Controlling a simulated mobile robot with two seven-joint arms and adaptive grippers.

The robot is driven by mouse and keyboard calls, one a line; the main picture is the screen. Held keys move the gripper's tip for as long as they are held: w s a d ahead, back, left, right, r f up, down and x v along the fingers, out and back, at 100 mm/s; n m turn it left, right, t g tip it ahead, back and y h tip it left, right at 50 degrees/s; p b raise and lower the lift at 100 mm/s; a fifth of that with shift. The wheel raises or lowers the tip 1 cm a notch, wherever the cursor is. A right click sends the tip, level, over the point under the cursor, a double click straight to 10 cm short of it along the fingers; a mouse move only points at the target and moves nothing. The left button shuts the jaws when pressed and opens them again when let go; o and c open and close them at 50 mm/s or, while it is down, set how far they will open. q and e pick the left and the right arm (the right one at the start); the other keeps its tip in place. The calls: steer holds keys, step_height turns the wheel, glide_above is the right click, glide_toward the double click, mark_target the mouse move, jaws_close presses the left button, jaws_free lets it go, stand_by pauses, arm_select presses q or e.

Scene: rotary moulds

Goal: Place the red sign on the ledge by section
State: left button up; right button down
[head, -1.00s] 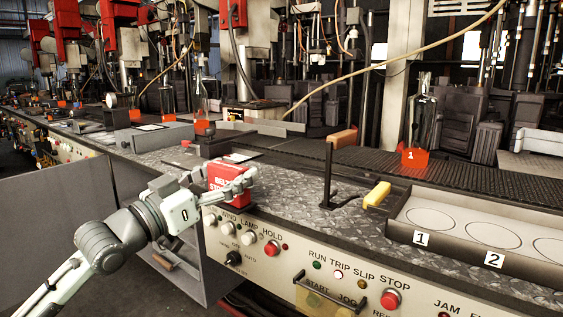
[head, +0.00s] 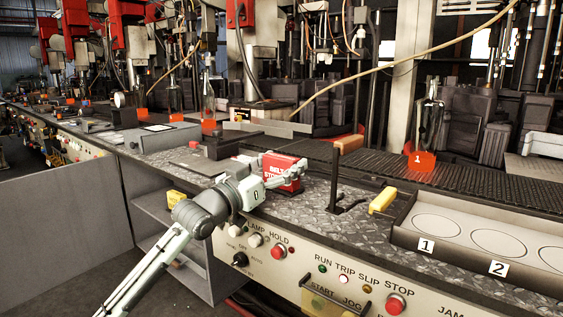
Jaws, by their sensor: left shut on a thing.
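The red sign (head: 283,170) has white lettering, of which "BELT STO" can be partly read. It is upright at the ledge (head: 300,212), the dark tread-plate strip above the control panel. My left gripper (head: 284,182) reaches in from the left and is shut on the sign, its fingers across the lower part. Whether the sign's base touches the ledge is hard to tell. My right gripper is not in view.
A black upright lever (head: 334,180) stands right of the sign, then a yellow block (head: 382,200) and a tray (head: 480,273) with circles numbered 1 and 2. A dark box (head: 222,147) and flat plates lie behind left. Panel buttons (head: 278,251) sit below.

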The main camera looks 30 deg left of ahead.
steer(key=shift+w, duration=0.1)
arm_select(q)
steer(key=shift+f, duration=0.15)
steer(key=o, duration=1.2)
steer(key=shift+c, duration=0.2)
steer(key=o, duration=0.3)
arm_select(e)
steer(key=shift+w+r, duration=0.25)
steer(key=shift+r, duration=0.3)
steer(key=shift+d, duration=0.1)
